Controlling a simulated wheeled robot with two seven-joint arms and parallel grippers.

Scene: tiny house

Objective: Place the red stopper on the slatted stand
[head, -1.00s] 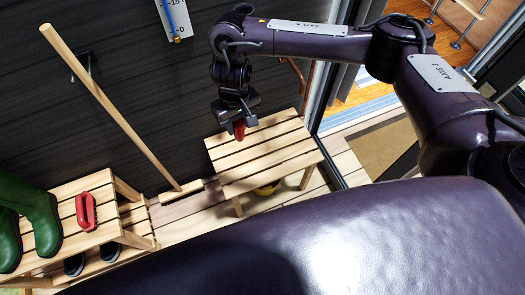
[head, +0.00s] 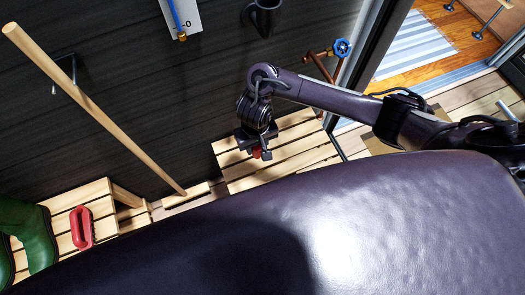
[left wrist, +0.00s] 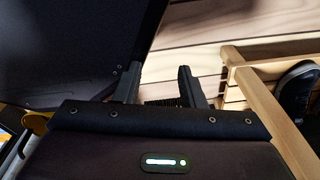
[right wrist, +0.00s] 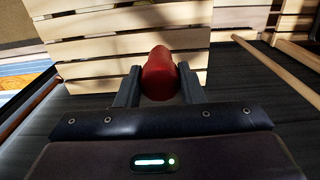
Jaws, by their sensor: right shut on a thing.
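The red stopper (right wrist: 160,74) is between the two fingers of my right gripper (right wrist: 158,88), which is shut on it. In the head view the right gripper (head: 257,151) hangs over the left part of the slatted stand (head: 300,130), with a little of the stopper (head: 266,154) showing under it. The stand's pale wooden slats (right wrist: 85,68) lie behind the stopper in the right wrist view. I cannot tell whether the stopper touches them. My left gripper (left wrist: 158,88) is open and empty, seen only in the left wrist view.
A wooden pole (head: 95,110) leans by the dark wall. A pale bench (head: 62,196) at left holds a red handle-shaped object (head: 81,228) and green boots (head: 35,240). A blue valve wheel (head: 342,48) is on the wall. My purple body hides the stand's front.

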